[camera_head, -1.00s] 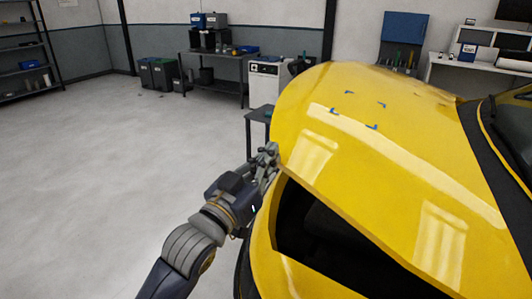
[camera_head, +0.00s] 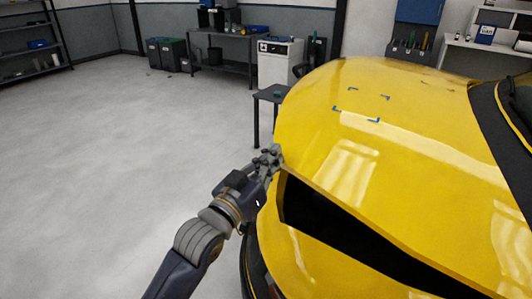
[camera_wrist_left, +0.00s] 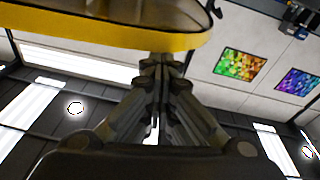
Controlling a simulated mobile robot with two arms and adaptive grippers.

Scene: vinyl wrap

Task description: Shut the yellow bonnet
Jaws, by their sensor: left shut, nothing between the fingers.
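The yellow bonnet (camera_head: 400,140) is partly raised, with a dark gap (camera_head: 340,225) between its near edge and the yellow car body (camera_head: 330,275). My left gripper (camera_head: 272,156) is at the bonnet's front left corner, fingers together and nothing seen between them. In the left wrist view the closed fingers (camera_wrist_left: 162,62) reach up to the yellow edge of the bonnet (camera_wrist_left: 100,32); whether they touch it is hard to tell. My right gripper is not in view.
A small dark table (camera_head: 268,95) stands just beyond the car's front. Behind it are a white cabinet (camera_head: 278,62), a workbench (camera_head: 222,38) and dark bins (camera_head: 167,53). The grey floor (camera_head: 110,150) to the left is clear.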

